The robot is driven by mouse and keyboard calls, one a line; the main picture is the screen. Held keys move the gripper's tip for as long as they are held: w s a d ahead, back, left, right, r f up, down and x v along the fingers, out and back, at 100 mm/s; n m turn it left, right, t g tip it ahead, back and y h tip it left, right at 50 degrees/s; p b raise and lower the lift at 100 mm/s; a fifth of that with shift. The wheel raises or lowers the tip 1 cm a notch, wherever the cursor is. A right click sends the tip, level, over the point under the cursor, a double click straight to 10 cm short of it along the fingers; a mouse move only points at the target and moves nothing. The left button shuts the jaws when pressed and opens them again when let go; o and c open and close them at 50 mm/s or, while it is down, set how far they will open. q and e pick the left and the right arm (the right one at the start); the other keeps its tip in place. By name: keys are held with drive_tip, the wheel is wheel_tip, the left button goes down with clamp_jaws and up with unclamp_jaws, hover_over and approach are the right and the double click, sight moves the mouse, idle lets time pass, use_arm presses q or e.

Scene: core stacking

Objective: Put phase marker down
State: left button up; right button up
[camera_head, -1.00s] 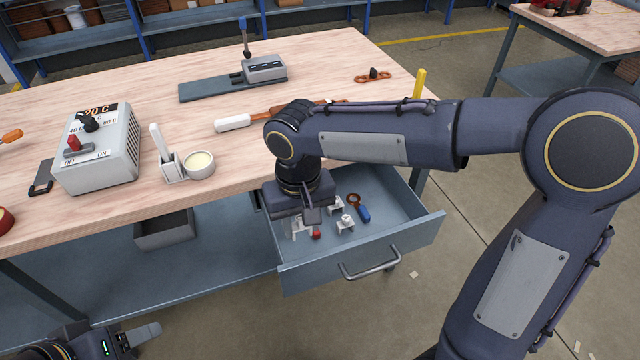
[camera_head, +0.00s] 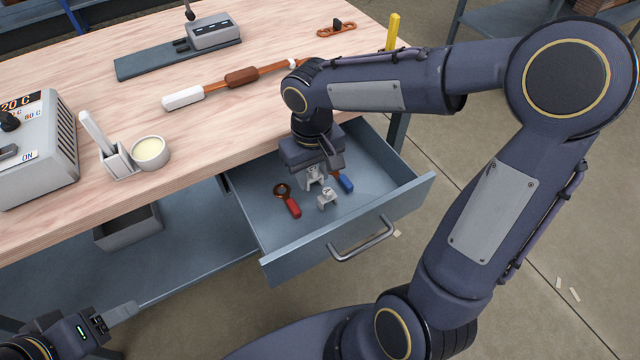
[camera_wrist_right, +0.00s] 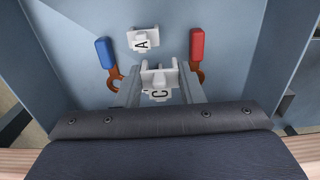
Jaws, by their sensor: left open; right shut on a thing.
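A white phase marker lettered C (camera_wrist_right: 158,82) is between the fingers of my right gripper (camera_wrist_right: 160,88), which is shut on it. In the head view this gripper (camera_head: 318,172) points down into the open drawer, with the white marker (camera_head: 313,177) at its fingertips. I cannot tell whether the marker touches the drawer floor. A second white marker lettered A (camera_wrist_right: 143,40) stands in the drawer and shows nearer the front in the head view (camera_head: 327,199). My left gripper (camera_head: 112,318) is open and empty at the lower left, away from the bench.
The drawer (camera_head: 270,235) also holds a blue-handled tool (camera_head: 345,183) and a red-handled ring tool (camera_head: 293,208), one on each side of the markers. Drawer walls surround the right gripper. A grey control box (camera_head: 40,150) and white cup (camera_head: 150,152) are on the bench.

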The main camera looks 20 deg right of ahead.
sight(320, 180)
drive_tip(key=shift+w+d+f, duration=0.15)
drive_tip(key=shift+d+f, duration=0.5)
drive_tip(key=shift+f, duration=0.2)
drive_tip(key=shift+w+d+f+b, duration=0.15)
drive_tip(key=shift+f+b, duration=0.1)
drive_tip(key=shift+f, duration=0.65)
drive_tip(key=shift+s+d+f+b, duration=0.1)
drive_tip(key=shift+f+b, duration=0.15)
drive_tip(key=shift+f, duration=0.65)
drive_tip(key=shift+f, duration=0.1)
drive_tip(key=shift+f, duration=0.15)
drive_tip(key=o, duration=1)
drive_tip(key=shift+c, duration=0.2)
